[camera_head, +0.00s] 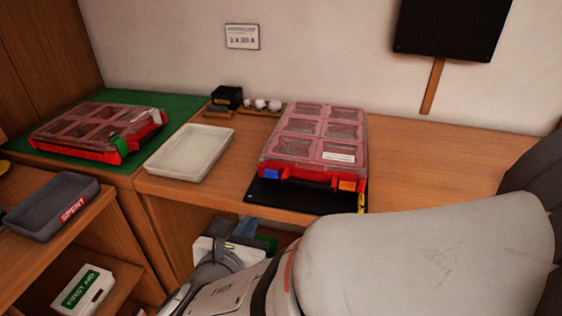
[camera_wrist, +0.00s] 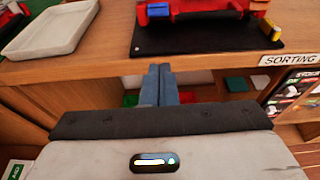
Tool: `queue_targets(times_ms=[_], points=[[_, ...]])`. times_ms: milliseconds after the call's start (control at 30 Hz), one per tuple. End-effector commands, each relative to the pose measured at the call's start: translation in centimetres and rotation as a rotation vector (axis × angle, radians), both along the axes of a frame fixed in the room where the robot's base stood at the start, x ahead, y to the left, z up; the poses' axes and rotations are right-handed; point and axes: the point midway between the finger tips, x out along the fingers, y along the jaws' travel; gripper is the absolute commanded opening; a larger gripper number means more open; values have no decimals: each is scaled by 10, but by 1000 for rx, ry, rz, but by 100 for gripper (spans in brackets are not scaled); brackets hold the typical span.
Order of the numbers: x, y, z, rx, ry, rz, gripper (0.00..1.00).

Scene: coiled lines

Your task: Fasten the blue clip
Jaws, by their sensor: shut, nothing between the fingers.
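The blue clip (camera_head: 272,174) is at the front left of a red organizer case with a clear lid (camera_head: 312,142). The case stands on a black mat (camera_head: 300,198) on the wooden table. In the wrist view the blue clip (camera_wrist: 159,9) shows at the top, on the red case front; I cannot tell whether it is up or down. An orange clip (camera_head: 346,185) is at the front right of the same case. My gripper (camera_wrist: 158,68) is shut and empty, in front of the table edge and apart from the clip. It is partly visible in the head view (camera_head: 247,227).
A white tray (camera_head: 190,152) lies left of the case. A second red case (camera_head: 98,131) with a green clip lies on a green mat at far left. A grey tray marked SPENT (camera_head: 52,205) is at left. The table right of the case is clear.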

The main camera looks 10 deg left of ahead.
Motion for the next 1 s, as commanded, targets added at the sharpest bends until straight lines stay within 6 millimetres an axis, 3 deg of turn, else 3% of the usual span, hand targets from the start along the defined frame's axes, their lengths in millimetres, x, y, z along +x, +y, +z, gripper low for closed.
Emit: queue_targets(times_ms=[167,600,800,1000], points=[[18,-3,-6,-1,0,-6,0],[96,-9,-30,-1,2,-8,0],[109,-9,-1,4,0,-5,0],[114,-10,7,1,2,-3,0]])
